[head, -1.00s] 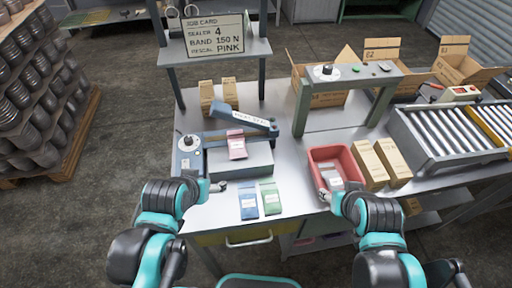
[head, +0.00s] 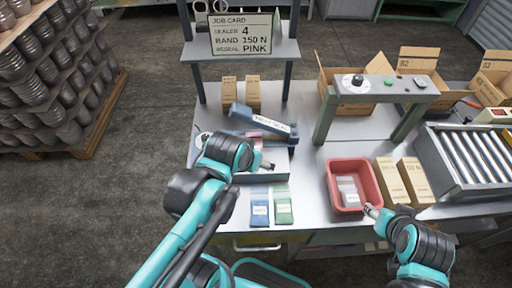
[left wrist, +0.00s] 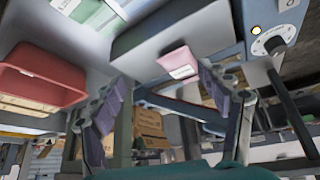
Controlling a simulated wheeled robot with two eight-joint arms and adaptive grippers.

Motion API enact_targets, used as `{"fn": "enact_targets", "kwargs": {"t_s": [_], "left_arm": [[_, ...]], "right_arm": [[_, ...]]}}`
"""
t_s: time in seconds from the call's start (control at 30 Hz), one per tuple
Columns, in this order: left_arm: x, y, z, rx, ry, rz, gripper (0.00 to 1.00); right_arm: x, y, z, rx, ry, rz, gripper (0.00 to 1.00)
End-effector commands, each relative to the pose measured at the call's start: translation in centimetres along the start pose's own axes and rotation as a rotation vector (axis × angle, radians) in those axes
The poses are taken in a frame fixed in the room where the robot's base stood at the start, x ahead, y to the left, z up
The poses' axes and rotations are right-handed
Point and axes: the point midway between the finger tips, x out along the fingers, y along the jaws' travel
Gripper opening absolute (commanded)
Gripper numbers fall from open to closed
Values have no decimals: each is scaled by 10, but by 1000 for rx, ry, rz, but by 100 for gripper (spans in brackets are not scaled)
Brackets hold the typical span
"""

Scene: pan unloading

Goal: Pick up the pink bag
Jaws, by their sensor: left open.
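The pink bag (head: 255,134) lies on the heat sealer at the left of the bench, partly hidden by my left arm in the head view. In the left wrist view the pink bag (left wrist: 178,62) shows whole, with a white label, at the edge of the grey sealer block. My left gripper (head: 268,166) is over the front of the sealer, close to the bag. In the left wrist view its fingers (left wrist: 165,98) are spread, with nothing held between them. My right gripper (head: 371,211) is at the front right corner of the red bin; its jaws are too small to read.
A blue bag (head: 260,210) and a green bag (head: 283,208) lie in front of the sealer. The red bin (head: 378,186) holds grey bags. Brown boxes (head: 391,178) stand right of it. The sealer's raised blue arm (head: 240,112) overhangs the pink bag. A job card (head: 240,33) reads PINK.

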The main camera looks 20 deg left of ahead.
Motion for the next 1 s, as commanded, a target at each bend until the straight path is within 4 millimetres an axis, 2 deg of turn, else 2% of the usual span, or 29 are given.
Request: {"fn": "enact_targets", "kwargs": {"t_s": [0.37, 0.5, 0.6, 0.8, 1.0], "left_arm": [[-7, -11, -51, -137, -191, -35, 76], [0, -19, -72, -226, -312, -65, 76], [10, -25, -81, -284, -392, -87, 76], [27, -33, -84, -358, -492, -120, 76], [42, -35, -77, -375, -517, -128, 76]], "right_arm": [[-46, 0, -33, 0, 0, 0, 48], [-72, 0, -52, 0, 0, 0, 48], [-87, 0, -63, 0, 0, 0, 48], [-104, 0, -74, 0, 0, 0, 48], [-103, 0, -74, 0, 0, 0, 48]]}}
